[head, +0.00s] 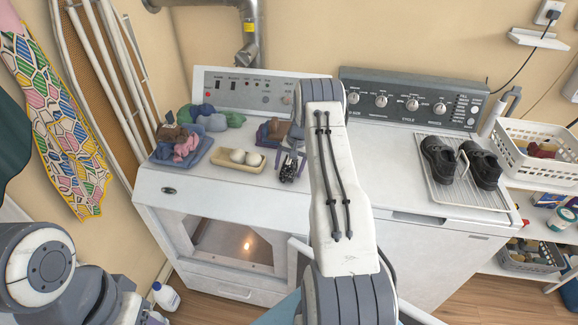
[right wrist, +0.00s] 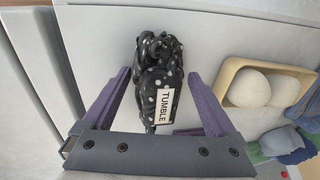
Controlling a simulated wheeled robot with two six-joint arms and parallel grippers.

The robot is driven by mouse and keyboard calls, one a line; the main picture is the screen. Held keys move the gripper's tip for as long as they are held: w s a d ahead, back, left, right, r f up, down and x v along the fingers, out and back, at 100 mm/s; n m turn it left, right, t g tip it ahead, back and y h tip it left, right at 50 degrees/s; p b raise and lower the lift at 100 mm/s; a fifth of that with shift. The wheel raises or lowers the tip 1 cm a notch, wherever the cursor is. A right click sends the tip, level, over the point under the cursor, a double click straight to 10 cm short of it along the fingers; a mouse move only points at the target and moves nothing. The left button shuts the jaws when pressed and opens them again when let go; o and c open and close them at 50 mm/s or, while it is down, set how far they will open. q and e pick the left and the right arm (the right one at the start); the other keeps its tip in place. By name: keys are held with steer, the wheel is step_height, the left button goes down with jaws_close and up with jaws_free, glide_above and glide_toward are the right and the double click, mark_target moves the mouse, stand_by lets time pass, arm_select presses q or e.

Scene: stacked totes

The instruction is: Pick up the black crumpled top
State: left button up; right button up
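The black crumpled top (right wrist: 160,75), black with white dots and a white "TUMBLE" tag, lies on the white dryer top. In the head view it shows as a small dark bundle (head: 289,172) near the front edge, partly covered by my right gripper (head: 291,157). In the right wrist view my right gripper (right wrist: 158,78) is open, its purple fingers on either side of the top with gaps to both. I cannot tell how high the fingers are above the surface. My left arm shows at the lower left; its gripper is not in view.
A tan tray (head: 237,158) with white balls sits left of the top. Folded clothes (head: 182,148) in a blue tray lie farther left, and more clothes (head: 272,131) behind. Black shoes (head: 440,160) stand on a rack on the washer. The dryer door is open below.

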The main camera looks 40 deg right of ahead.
steer(key=c, duration=1)
steer(key=shift+r, duration=0.15)
